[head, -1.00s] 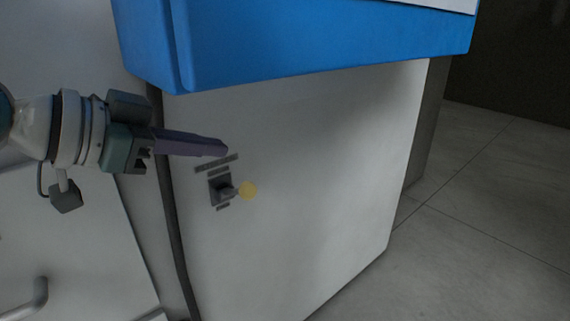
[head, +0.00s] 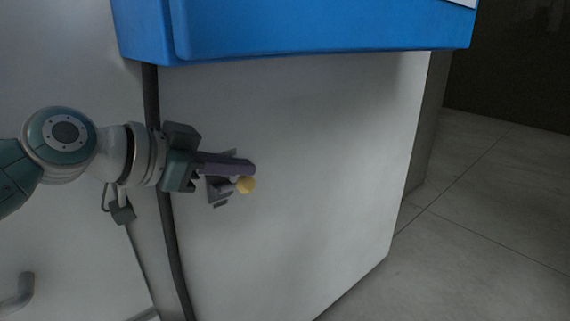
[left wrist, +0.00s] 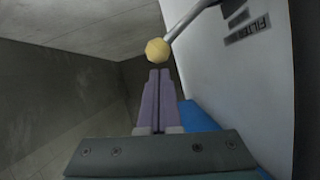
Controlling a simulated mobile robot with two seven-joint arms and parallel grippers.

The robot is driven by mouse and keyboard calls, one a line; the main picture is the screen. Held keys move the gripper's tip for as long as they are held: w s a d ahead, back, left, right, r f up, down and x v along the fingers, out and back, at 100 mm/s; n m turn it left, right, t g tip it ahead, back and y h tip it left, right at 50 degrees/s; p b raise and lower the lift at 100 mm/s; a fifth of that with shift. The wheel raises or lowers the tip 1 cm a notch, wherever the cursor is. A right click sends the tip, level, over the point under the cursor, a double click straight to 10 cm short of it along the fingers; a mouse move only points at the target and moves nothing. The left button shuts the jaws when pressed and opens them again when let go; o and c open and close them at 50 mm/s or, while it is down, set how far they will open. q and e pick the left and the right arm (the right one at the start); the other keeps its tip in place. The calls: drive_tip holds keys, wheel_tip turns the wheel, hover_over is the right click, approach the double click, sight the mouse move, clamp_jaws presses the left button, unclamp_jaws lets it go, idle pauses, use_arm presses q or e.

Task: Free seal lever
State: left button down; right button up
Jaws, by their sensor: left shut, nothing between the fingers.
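The seal lever (head: 221,190) is a short grey shaft with a yellow ball knob (head: 246,185). It stands out from a dark mount on the white cabinet side (head: 300,180). In the left wrist view the yellow knob (left wrist: 157,50) and its grey shaft (left wrist: 190,20) lie just beyond my fingertips. My left gripper (head: 253,168) is shut and empty, its purple fingers together. In the head view the fingertips overlap the area just above the knob; I cannot tell whether they touch it. The fingers hide part of the mount and its labels. My right gripper is not in view.
A blue hood body (head: 320,28) overhangs the white cabinet side. A dark vertical seam or cable (head: 166,200) runs down at the left. Open tiled floor (head: 480,220) lies to the right.

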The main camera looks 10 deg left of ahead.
use_arm(q)
drive_tip(key=shift+f, duration=0.1)
drive_tip(key=shift+s+d+f, duration=0.2)
drive_tip(key=shift+d+f, duration=0.05)
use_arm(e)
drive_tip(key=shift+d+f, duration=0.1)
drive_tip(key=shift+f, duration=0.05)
